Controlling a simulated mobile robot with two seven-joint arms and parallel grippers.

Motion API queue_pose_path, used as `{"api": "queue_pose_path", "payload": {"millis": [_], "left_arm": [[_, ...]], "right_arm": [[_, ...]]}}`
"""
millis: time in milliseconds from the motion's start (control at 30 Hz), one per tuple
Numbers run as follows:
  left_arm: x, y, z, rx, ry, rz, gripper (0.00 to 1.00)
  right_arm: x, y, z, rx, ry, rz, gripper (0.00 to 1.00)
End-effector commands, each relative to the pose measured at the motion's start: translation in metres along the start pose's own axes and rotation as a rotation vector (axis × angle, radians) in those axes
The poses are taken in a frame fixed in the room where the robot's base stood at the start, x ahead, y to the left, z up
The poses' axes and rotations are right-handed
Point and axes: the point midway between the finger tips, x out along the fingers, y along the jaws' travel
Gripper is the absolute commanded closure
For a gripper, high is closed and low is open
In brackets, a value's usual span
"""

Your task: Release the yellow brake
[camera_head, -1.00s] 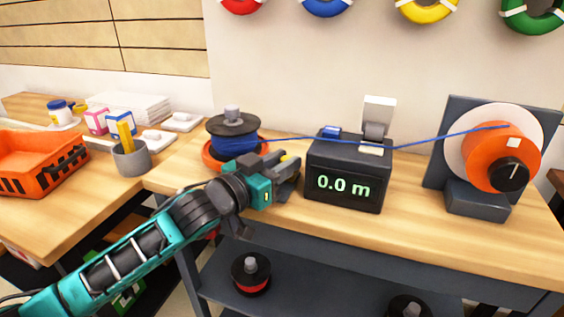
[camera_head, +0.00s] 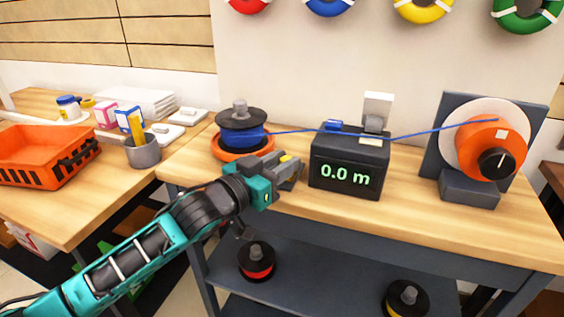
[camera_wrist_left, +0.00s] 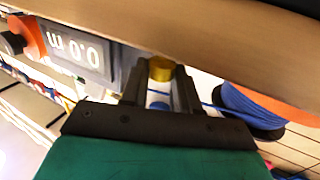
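The yellow brake (camera_head: 287,158) is a small yellow piece beside the blue cable reel (camera_head: 240,137), partly hidden by my left gripper. In the left wrist view the brake (camera_wrist_left: 160,68) looks like a short yellow cylinder at the fingertips. My left gripper (camera_head: 291,170) reaches over the front of the bench at the brake. Its two dark fingers (camera_wrist_left: 160,85) stand apart, one on each side of the yellow piece. I cannot tell whether they touch it. My right gripper is not in view.
A dark meter box (camera_head: 348,164) reading 0.0 m stands close to the right of my left gripper. The blue cable (camera_head: 420,134) runs over it to an orange winder (camera_head: 489,150). An orange crate (camera_head: 45,155) stands on the left table. The front right bench top is clear.

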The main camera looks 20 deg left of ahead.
Motion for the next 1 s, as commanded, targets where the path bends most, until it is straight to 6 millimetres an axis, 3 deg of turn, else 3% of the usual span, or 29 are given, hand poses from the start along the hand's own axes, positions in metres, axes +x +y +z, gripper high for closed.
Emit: {"api": "queue_pose_path", "payload": {"millis": [267,567,767,1000], "left_arm": [[-0.001,0.002,0.002,-0.002,-0.003,0.005,0.45],[-0.003,0.001,0.002,-0.002,-0.003,0.003,0.45],[-0.025,0.001,0.002,-0.002,-0.005,0.003,0.45],[-0.063,0.001,0.002,-0.002,-0.006,0.003,0.45]], "right_arm": [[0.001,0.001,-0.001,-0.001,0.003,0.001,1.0],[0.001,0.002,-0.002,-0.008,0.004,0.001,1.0],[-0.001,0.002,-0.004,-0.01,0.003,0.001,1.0],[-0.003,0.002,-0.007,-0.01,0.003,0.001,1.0]]}}
